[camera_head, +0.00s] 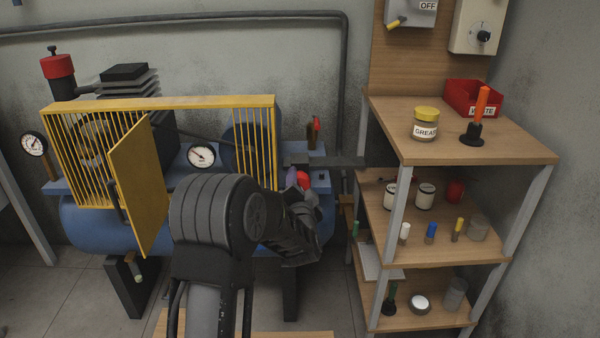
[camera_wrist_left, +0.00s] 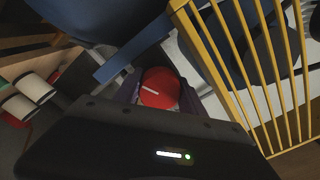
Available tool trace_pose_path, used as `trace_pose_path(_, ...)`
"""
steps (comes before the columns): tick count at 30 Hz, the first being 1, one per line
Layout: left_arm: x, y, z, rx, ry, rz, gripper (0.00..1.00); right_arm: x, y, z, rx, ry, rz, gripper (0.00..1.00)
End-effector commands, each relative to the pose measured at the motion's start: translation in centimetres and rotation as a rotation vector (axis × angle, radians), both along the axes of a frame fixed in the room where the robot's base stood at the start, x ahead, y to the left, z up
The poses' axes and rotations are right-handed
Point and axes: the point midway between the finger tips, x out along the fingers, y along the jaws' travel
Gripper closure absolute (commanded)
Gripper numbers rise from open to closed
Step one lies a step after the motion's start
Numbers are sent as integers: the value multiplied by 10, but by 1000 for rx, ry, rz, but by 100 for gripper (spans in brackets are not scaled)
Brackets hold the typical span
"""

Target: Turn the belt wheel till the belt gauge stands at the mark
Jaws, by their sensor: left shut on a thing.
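The belt wheel is a small red knob with a white line on its face (camera_wrist_left: 160,88), at the middle of the left wrist view. In the head view it shows as a bit of red (camera_head: 304,180) at the right end of the blue compressor. My left gripper (camera_head: 299,186) is shut on the wheel, and the gripper body hides part of it. A white dial gauge with a dark needle (camera_head: 201,156) shows through the yellow guard; its mark is too small to make out. My right gripper is not in view.
The yellow guard (camera_head: 160,103) has a hinged panel (camera_head: 138,185) standing open at the front. Another gauge (camera_head: 34,144) is at the far left. A wooden shelf unit (camera_head: 470,150) with a grease jar (camera_head: 425,124), a red bin (camera_head: 473,98) and several small items stands close on the right.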

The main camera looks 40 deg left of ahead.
Motion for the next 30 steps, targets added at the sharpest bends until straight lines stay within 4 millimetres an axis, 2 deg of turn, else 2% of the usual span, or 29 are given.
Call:
trace_pose_path(1,1,-1,4,36,31,-3,93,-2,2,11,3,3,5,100)
trace_pose_path(15,0,-1,4,393,300,-3,93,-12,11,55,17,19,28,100)
trace_pose_path(30,0,-1,2,703,534,-2,93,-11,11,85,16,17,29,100)
